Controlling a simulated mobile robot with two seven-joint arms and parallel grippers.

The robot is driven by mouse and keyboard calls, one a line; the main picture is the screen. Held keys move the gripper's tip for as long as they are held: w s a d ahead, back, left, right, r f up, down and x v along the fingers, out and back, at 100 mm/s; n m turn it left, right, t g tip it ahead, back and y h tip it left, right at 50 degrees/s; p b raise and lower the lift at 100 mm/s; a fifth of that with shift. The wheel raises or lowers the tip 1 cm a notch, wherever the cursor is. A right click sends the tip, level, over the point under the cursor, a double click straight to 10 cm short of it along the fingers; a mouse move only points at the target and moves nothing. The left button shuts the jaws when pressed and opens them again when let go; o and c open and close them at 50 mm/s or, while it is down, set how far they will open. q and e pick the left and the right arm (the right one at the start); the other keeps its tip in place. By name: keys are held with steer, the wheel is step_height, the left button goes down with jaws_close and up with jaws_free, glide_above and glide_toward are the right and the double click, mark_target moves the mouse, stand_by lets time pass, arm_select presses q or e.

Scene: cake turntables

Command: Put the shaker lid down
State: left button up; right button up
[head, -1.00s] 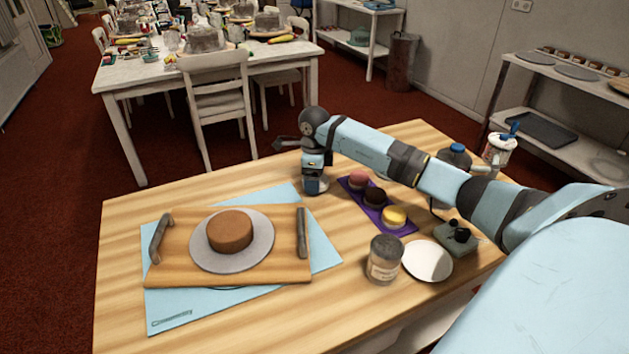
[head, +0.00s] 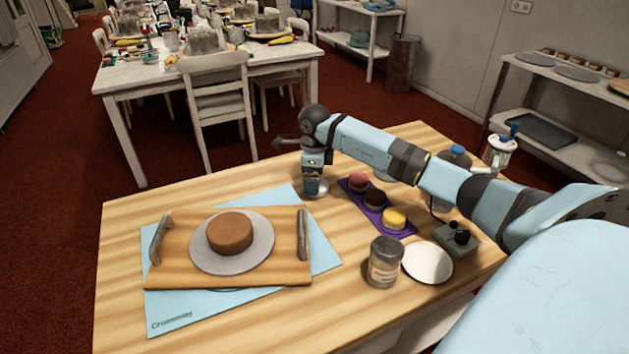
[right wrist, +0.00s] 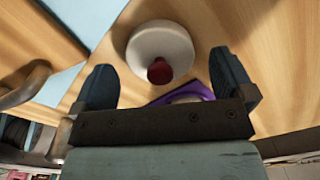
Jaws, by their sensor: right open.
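The shaker lid is a pale round disc with a dark red knob. In the right wrist view the lid (right wrist: 160,45) lies between my open fingers, with bare table around it. In the head view the lid (head: 323,189) shows as a silvery disc on the wooden table, partly hidden by my gripper. My right gripper (head: 313,188) points down over it; in the right wrist view the gripper (right wrist: 165,80) has its fingers apart, with a gap on both sides of the knob. My left gripper is not in view.
A purple mat (head: 357,197) with small round cakes is right of the lid. A labelled jar (head: 384,264), a white plate (head: 428,264) and a grey control box (head: 456,239) stand nearer. A wooden tray (head: 180,262) with a brown cake (head: 230,232) is at left.

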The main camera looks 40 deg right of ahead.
step_height(320, 180, up, 10)
steer(key=p, duration=0.1)
stand_by(0.6)
